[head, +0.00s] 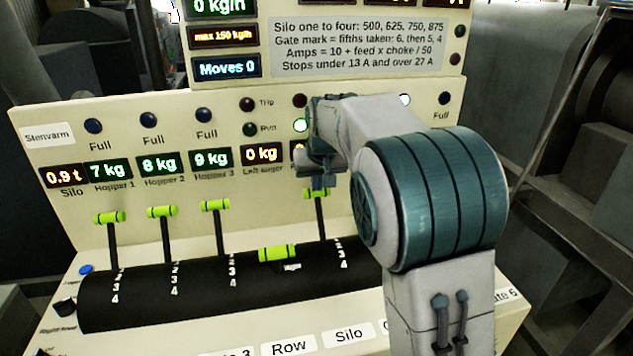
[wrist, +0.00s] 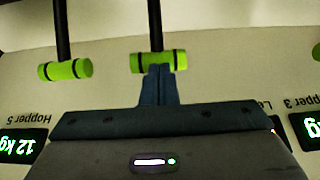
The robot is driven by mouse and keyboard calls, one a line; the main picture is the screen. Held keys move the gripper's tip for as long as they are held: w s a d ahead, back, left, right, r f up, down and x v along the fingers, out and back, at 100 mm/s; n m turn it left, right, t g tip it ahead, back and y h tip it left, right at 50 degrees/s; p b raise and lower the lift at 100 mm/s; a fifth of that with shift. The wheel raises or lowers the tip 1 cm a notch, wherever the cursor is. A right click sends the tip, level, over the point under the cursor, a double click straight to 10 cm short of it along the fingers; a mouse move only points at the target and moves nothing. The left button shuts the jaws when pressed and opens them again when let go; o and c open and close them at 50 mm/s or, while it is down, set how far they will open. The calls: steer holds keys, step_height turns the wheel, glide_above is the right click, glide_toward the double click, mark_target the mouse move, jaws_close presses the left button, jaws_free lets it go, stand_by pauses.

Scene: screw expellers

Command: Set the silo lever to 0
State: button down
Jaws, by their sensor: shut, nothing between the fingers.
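The silo lever is the fifth from the left in the head view, with its black shaft (head: 321,222) standing up at the far end of its slot. Its green grip (head: 309,194) is partly hidden by my gripper (head: 317,180). The marks 3 and 4 show in front of the shaft; upper marks cannot be read. In the wrist view, which is upside down, the green grip (wrist: 173,60) is at the tips of my shut, empty fingers (wrist: 159,70). The tips overlap the grip; I cannot tell whether they touch. The Silo label (head: 348,335) is on the front ledge.
Three gate levers (head: 215,205) stand up at left. The row lever (head: 277,254) lies low beside the silo lever. Another raised lever (wrist: 65,69) is close on the other side. My arm hides the panel's right part. Displays read Silo 0.9 t (head: 64,177) and Moves 0 (head: 226,68).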

steer(key=a+p+v, duration=0.1)
steer(key=v, duration=1.3)
steer(key=s+d+f, duration=0.3)
steer(key=s+f, duration=0.3)
steer(key=s, duration=0.3)
steer(key=s+d+f+m+g, duration=0.1)
steer(key=s+d+f, duration=0.2)
steer(key=s, duration=0.7)
steer(key=s+d+f, duration=0.4)
steer(key=s+f, duration=0.4)
steer(key=s, duration=0.1)
steer(key=shift+s+f+m+g+h, duration=0.3)
steer(key=shift+s+m+g+h, duration=0.05)
steer(key=shift+m+g+h, duration=0.05)
steer(key=shift+d, duration=0.1)
